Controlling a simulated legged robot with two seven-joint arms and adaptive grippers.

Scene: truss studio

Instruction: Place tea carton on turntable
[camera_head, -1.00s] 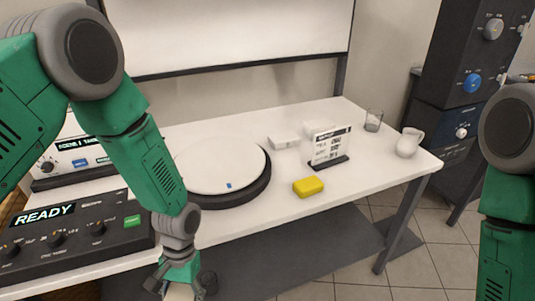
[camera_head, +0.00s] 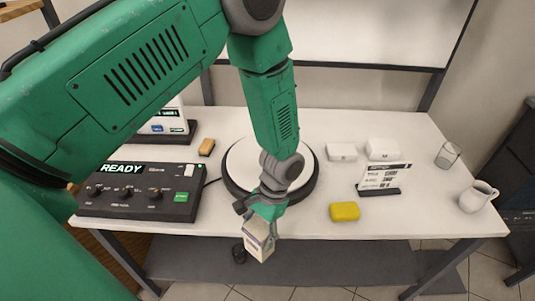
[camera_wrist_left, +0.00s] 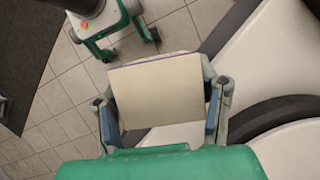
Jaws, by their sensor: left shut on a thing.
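My left gripper (camera_head: 264,212) is shut on the tea carton (camera_head: 259,243), a small pale box that hangs tilted below the fingers in the head view. The carton is in front of the table's front edge. In the left wrist view the carton (camera_wrist_left: 158,92) shows as a plain cream face between the two fingers. The turntable (camera_head: 238,168) is a white disc with a dark rim on the table, just behind the gripper. My left forearm hides part of its middle and right side. My right gripper is not in view.
A control box (camera_head: 125,190) reading READY stands left of the turntable. On the white table (camera_head: 300,222) to the right are a yellow block (camera_head: 344,211), a small sign (camera_head: 384,179), white boxes (camera_head: 342,152), a glass (camera_head: 447,155) and a white jug (camera_head: 477,196).

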